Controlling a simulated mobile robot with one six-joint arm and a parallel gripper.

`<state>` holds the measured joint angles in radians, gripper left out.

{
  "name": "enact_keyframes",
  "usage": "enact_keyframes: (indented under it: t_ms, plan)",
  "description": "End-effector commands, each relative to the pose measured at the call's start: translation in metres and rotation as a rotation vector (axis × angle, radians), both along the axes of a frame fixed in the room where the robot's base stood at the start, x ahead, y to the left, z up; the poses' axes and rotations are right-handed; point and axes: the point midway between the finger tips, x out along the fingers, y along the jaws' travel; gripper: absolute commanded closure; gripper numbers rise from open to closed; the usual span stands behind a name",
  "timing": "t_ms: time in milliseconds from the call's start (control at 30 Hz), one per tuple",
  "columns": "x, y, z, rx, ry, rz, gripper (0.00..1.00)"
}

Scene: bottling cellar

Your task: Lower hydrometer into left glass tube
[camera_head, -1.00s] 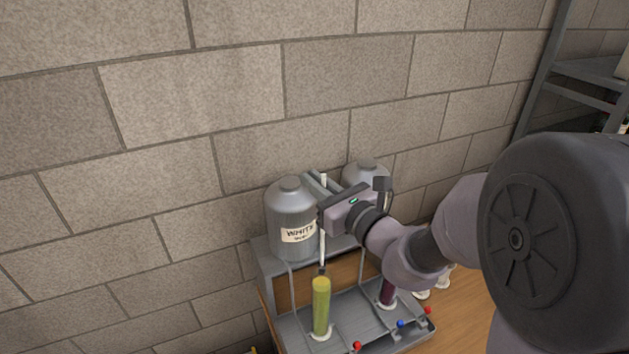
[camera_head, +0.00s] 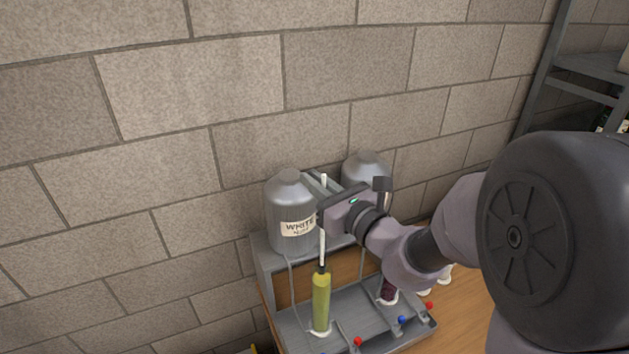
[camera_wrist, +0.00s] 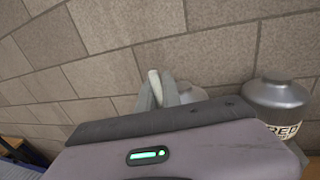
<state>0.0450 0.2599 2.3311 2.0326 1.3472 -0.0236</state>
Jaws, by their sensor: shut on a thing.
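The hydrometer (camera_head: 323,248) is a thin white stem with a dark lower part, held upright. The left glass tube (camera_head: 321,303) is filled with yellow-green liquid and stands on the grey stand. The hydrometer's dark part is at the tube's mouth; whether its tip is inside the rim I cannot tell. My gripper (camera_head: 322,207) is shut on the stem, above the tube. In the wrist view the stem's white top (camera_wrist: 155,84) shows between the two fingers. The lower stem and tube are hidden there.
A grey tank labelled WHITE (camera_head: 291,205) stands close behind the hydrometer, left of my gripper. A second tank (camera_head: 366,168) reads RED in the wrist view (camera_wrist: 278,100). A right tube with dark red liquid (camera_head: 388,289) is partly hidden by my arm. Red and blue knobs line the stand's front (camera_head: 385,343).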

Motion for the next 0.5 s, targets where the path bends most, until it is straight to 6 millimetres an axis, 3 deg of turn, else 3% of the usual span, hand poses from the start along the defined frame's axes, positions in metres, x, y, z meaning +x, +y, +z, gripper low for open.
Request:
enact_keyframes:
  t_ms: [500]
  plan:
    - [0.0, 0.0, -0.0081, 0.0, 0.0, 0.0, 1.0]
